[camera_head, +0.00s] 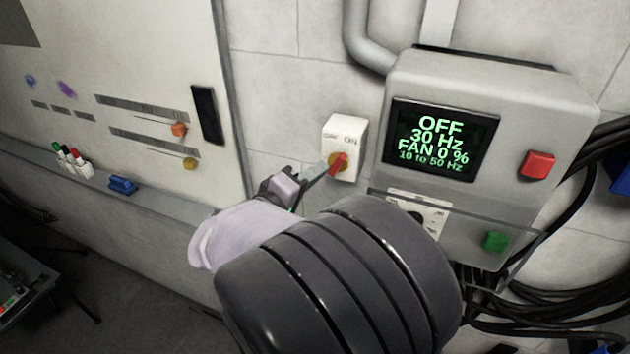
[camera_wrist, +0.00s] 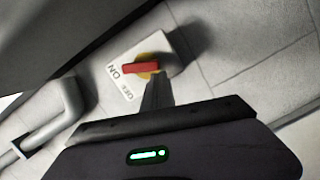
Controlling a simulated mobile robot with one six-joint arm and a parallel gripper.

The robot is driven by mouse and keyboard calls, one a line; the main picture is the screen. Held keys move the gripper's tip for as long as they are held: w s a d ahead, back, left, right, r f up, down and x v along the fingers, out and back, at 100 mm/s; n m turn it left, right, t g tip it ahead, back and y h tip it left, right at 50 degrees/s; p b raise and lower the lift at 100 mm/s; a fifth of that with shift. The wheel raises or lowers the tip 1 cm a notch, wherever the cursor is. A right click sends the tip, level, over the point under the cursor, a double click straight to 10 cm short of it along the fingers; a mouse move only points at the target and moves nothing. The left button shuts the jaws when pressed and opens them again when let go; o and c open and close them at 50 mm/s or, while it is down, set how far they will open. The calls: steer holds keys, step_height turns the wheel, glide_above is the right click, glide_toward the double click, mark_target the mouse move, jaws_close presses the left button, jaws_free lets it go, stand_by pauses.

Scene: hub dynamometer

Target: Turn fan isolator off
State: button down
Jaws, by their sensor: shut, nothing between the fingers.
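The fan isolator is a white box (camera_head: 349,133) on the wall, with a red handle (camera_head: 338,165) on a yellow disc. It also shows in the wrist view, as a white box (camera_wrist: 121,88) with the red handle (camera_wrist: 141,67). The handle points towards the ON mark; the OFF mark is beside it. My gripper (camera_head: 322,169) is shut and empty. Its fingertips (camera_wrist: 156,82) are right at the handle and yellow disc; I cannot tell whether they touch. My arm hides part of the wall below.
A grey control box (camera_head: 560,110) at right has a display (camera_head: 440,140) reading OFF, 30 Hz, FAN 0 %, a red button (camera_head: 537,165) and a green button (camera_head: 496,241). A conduit (camera_head: 366,50) runs above. A whiteboard (camera_head: 130,60) is at left.

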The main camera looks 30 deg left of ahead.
steer(key=f+n+b, duration=0.1)
steer(key=b, duration=0.2)
steer(key=d+n+b, duration=0.1)
steer(key=n+b, duration=0.1)
steer(key=b, duration=0.1)
steer(key=f+n+t+b, duration=0.1)
steer(key=n+b, duration=0.1)
steer(key=b, duration=0.2)
steer(key=shift+w+d+f+h, duration=0.15)
steer(key=shift+d+f+h, duration=0.15)
steer(key=shift+d+f, duration=0.1)
steer(key=shift+d+r+b, duration=0.1)
steer(key=shift+d+b, duration=0.35)
steer(key=shift+b, duration=1.15)
